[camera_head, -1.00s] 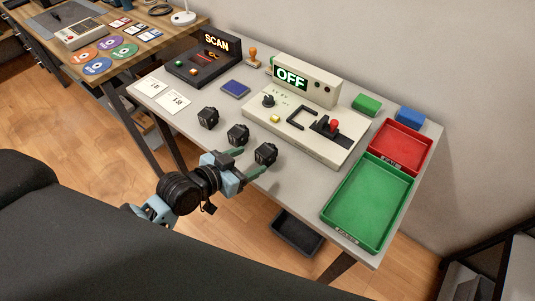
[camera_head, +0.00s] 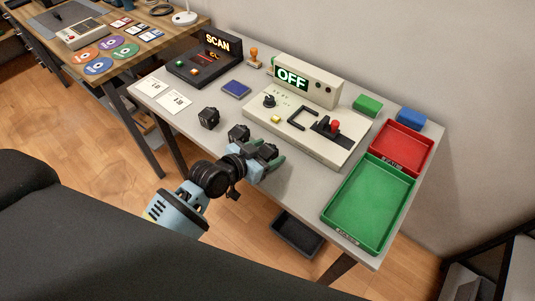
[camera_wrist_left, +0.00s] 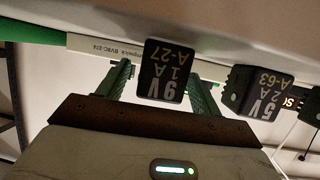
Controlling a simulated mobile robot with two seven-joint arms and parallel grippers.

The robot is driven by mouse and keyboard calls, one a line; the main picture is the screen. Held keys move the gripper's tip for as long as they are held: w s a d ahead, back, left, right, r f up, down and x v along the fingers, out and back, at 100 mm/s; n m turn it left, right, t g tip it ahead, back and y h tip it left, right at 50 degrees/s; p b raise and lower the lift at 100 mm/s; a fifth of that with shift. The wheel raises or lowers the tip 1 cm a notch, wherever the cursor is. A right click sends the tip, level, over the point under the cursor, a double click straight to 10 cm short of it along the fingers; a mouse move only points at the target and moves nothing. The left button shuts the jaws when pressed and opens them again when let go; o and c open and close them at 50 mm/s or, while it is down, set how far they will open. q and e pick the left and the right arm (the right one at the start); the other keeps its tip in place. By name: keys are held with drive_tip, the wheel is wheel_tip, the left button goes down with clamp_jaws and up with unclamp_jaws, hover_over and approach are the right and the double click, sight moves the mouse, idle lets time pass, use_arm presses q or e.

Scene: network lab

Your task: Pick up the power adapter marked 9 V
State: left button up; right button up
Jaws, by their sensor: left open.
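The black power adapter marked "9V 1A A-27" (camera_wrist_left: 165,70) shows in the left wrist view between the two green fingers of my open left gripper (camera_wrist_left: 158,75). In the head view this adapter (camera_head: 268,150) is the rightmost of the black adapters on the grey table, partly hidden by the gripper. My left gripper (camera_head: 266,157) reaches over the front edge with its fingers around it; contact cannot be told. A second adapter marked "5V 2A A-63" (camera_wrist_left: 258,92) stands close beside one finger; it is the middle adapter (camera_head: 238,132) in the head view. My right gripper is not in view.
A third black adapter (camera_head: 209,118) stands further left. Behind are a cream tester reading OFF (camera_head: 300,125) and a dark scanner reading SCAN (camera_head: 204,62). A green tray (camera_head: 351,233) and red tray (camera_head: 423,155) stand at the right. Table surface is clear before the green tray.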

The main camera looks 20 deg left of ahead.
sight(267, 149)
use_arm(q)
drive_tip(key=shift+w, duration=0.15)
drive_tip(key=c, duration=1.2)
drive_tip(key=shift+o, duration=0.2)
drive_tip(key=shift+r, duration=0.1)
drive_tip(key=shift+r, duration=0.6)
wheel_tip(267, 149, up, 2)
drive_tip(key=shift+r, duration=0.2)
drive_tip(key=s+a, duration=0.3)
drive_tip(key=s, duration=0.4)
drive_tip(key=s+a+r, duration=0.1)
drive_tip(key=s+a, duration=0.2)
drive_tip(key=s, duration=0.4)
drive_tip(key=shift+s+a, duration=0.3)
